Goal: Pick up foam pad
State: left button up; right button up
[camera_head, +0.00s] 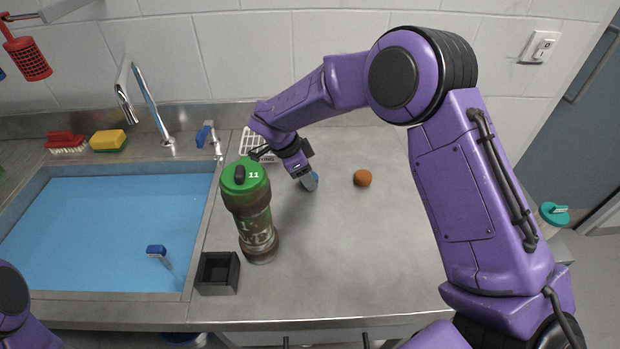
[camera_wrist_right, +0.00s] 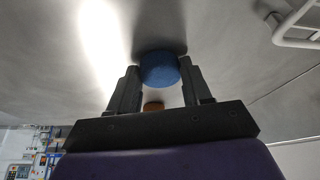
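A blue, rounded piece (camera_wrist_right: 160,68), which looks like the foam pad, sits between the fingertips of my right gripper (camera_wrist_right: 160,76) in the right wrist view. Its sides come up to both fingers, but I cannot tell whether they press on it.
A green-capped cylinder (camera_head: 258,222) stands left of my right gripper. An orange ball (camera_head: 362,178) lies to the right. A black open box (camera_head: 218,273) sits at the front, beside the blue-filled sink (camera_head: 193,240). A white rack (camera_head: 258,146) is behind. The counter's right front is clear.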

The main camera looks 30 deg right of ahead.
jog(key=c, duration=0.4)
jog(key=shift+r, duration=0.1)
jog(key=shift+c, duration=0.2)
notch_tip(320, 180, up, 10)
jog(key=shift+b, duration=0.45)
